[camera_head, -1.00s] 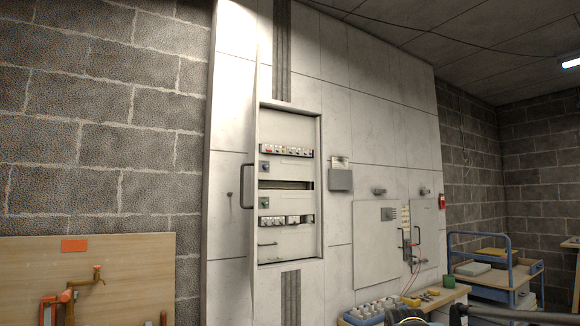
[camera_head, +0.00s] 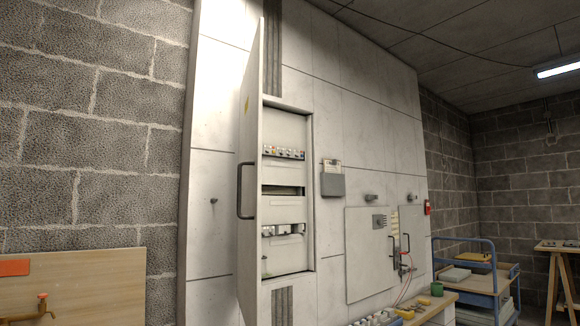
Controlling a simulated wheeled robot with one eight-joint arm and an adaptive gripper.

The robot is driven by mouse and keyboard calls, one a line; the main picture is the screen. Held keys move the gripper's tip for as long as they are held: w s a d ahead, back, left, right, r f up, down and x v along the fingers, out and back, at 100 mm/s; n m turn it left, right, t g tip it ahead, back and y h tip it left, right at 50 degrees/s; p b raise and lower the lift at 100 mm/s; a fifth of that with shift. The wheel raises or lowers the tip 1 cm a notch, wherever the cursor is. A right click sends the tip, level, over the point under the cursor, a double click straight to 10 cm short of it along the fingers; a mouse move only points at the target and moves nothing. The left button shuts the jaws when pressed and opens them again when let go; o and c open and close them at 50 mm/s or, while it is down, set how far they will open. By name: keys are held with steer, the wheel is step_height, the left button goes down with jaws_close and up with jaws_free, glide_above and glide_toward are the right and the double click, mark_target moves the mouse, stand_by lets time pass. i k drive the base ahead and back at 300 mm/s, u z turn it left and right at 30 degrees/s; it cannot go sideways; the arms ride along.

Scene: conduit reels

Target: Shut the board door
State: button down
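The board door (camera_head: 251,175) stands wide open, seen nearly edge-on, hinged at the left side of the board on the white panelled wall. Its dark bar handle (camera_head: 240,190) sticks out to the left of the door. The open board (camera_head: 286,205) shows rows of breakers and switches inside; the door hides its left part. My gripper is not in view.
A smaller grey panel (camera_head: 366,255) with a lever and cables is on the wall to the right. Below it is a bench (camera_head: 437,303) with small parts. A blue trolley (camera_head: 484,276) stands further right. A wooden board (camera_head: 100,288) is at lower left.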

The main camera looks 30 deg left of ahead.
mark_target(249, 168)
steer(key=z, duration=0.6)
steer(key=k, duration=1.35)
steer(key=u, duration=2)
steer(key=i, duration=1)
steer(key=z, duration=0.05)
